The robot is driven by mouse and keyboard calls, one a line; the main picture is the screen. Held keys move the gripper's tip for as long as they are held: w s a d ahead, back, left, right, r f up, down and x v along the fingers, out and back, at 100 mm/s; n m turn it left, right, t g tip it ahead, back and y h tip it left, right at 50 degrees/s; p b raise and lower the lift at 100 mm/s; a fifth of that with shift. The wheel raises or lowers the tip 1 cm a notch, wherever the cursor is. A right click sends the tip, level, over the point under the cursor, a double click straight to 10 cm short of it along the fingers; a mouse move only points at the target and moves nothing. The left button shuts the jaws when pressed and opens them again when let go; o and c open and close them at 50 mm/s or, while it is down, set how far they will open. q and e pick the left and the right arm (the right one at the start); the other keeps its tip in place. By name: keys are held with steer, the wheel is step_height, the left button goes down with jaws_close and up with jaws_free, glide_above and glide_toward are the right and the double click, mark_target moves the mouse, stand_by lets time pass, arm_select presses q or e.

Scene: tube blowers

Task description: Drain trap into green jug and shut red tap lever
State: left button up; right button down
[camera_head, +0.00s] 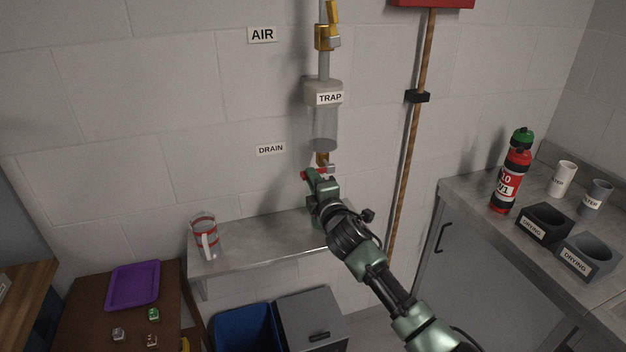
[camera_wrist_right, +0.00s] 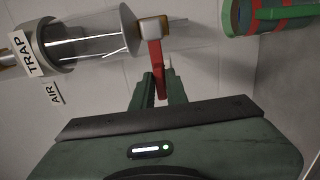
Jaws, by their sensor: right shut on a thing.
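The trap (camera_head: 325,125) is a clear bowl under a pale head on the wall pipe; it also shows in the right wrist view (camera_wrist_right: 90,38). Below it is a brass drain tap (camera_head: 322,159) with a red lever (camera_wrist_right: 156,68). The lever stands crosswise to the pipe, between the fingertips of my right gripper (camera_wrist_right: 157,88). My right gripper (camera_head: 313,177) is shut on it. A green-rimmed jug with red bands (camera_wrist_right: 272,18) shows below the tap in the wrist view; in the head view my gripper mostly hides it. My left gripper is out of view.
A clear jug with red bands (camera_head: 205,238) stands at the left of the metal shelf (camera_head: 262,241). A wooden pole (camera_head: 411,140) hangs to the right of the trap. A brass air valve (camera_head: 325,38) is above. Bins (camera_head: 310,318) stand below the shelf.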

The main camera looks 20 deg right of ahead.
steer(key=c, duration=1.5)
jaws_free()
steer(key=shift+s+d+f+b, duration=0.1)
steer(key=shift+s+b, duration=0.3)
steer(key=shift+s, duration=1.6)
steer(key=shift+s+d+b, duration=0.1)
steer(key=shift+s+b, duration=0.25)
steer(key=shift+s, duration=1.6)
